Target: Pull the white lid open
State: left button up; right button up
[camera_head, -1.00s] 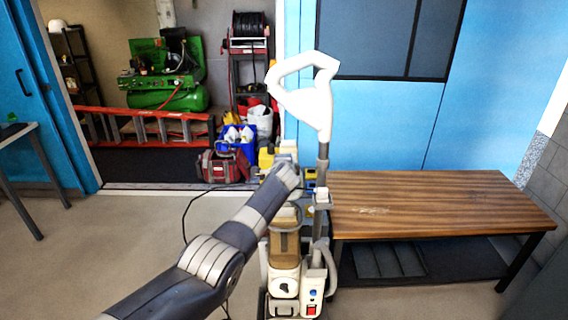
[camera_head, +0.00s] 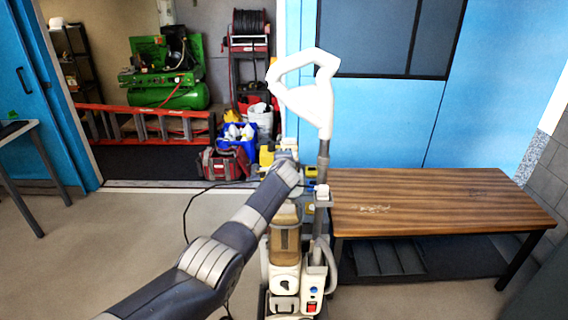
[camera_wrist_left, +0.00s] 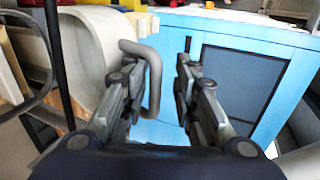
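In the left wrist view, a white lid (camera_wrist_left: 88,42) with a curved face stands at the left. A grey bent bar handle (camera_wrist_left: 156,72) sticks out from it toward the middle. My left gripper (camera_wrist_left: 157,72) is open, and the handle shows between its two fingers, closer to the left one. I cannot tell whether a finger touches it. In the head view, my left arm (camera_head: 225,255) reaches up to the wrist, which hides the gripper and the lid. My right gripper is not in view.
A white and grey upright machine (camera_head: 285,262) with a tall white loop handle (camera_head: 322,108) stands just right of my left arm. A wooden bench (camera_head: 440,200) is at the right. A black cable (camera_head: 186,215) curves left of the arm. A red bag (camera_head: 222,164) lies behind.

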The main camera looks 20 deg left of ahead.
pick_arm(q)
jog(key=v, duration=1.2)
jog(key=shift+r, duration=0.1)
